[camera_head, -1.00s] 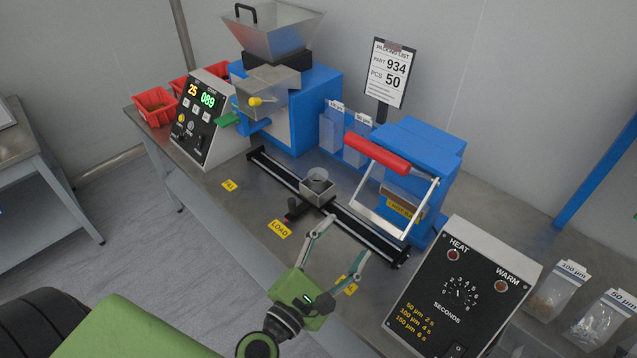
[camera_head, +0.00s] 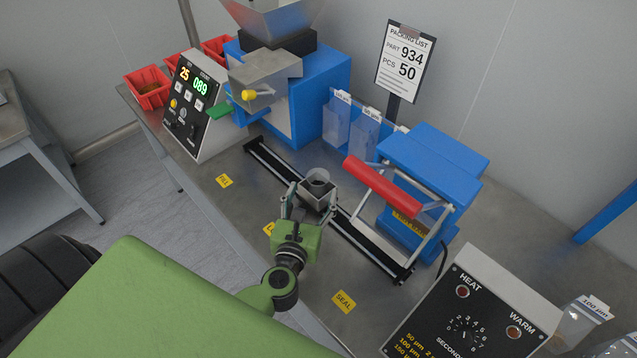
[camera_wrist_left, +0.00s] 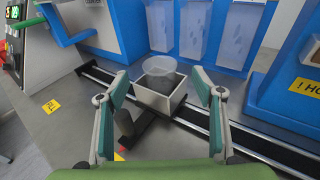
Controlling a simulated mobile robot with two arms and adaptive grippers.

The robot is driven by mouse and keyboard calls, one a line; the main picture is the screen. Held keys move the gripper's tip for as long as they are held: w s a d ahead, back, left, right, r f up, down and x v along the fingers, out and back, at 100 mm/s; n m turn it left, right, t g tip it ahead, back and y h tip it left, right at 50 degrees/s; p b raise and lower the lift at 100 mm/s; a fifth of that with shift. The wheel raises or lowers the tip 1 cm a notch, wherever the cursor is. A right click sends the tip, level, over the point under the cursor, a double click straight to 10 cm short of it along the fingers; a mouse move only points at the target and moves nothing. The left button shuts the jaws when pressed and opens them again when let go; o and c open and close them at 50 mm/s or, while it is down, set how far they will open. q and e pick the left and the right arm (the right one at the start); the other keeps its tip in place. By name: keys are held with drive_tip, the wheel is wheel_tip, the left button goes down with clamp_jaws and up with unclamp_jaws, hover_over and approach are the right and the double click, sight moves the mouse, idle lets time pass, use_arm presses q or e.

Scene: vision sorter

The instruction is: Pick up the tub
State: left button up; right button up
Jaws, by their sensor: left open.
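The tub (camera_head: 318,177) is a small clear round cup. It stands upright in a square grey holder (camera_head: 314,198) on a carriage of the black rail. In the left wrist view the tub (camera_wrist_left: 159,66) sits in the holder (camera_wrist_left: 160,101), straight ahead between the fingers. My left gripper (camera_head: 304,201) is open and empty, with its fingers pointing at the holder from the front. In the left wrist view the gripper (camera_wrist_left: 164,92) has one finger on each side of the holder, nearer the camera. The fingers hide part of the holder in the head view. My right gripper is not in view.
The black rail (camera_head: 365,241) runs across the bench. Behind it stand a blue hopper machine (camera_head: 318,90) and clear bags (camera_head: 338,122). A blue sealer with a red handle (camera_head: 381,186) is at the right. A control box (camera_head: 480,310) stands at the front right.

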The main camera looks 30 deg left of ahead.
sight(321, 171)
use_arm(q)
drive_tip(key=x, duration=0.3)
drive_tip(key=shift+w, duration=0.15)
drive_tip(key=x, duration=0.2)
drive_tip(key=p+x, duration=0.1)
drive_tip(key=shift+w+a+f, duration=0.1)
drive_tip(key=shift+w+f, duration=0.2)
drive_tip(key=shift+w+a+f, duration=0.1)
drive_tip(key=shift+w, duration=0.3)
drive_tip(key=c, duration=1.4)
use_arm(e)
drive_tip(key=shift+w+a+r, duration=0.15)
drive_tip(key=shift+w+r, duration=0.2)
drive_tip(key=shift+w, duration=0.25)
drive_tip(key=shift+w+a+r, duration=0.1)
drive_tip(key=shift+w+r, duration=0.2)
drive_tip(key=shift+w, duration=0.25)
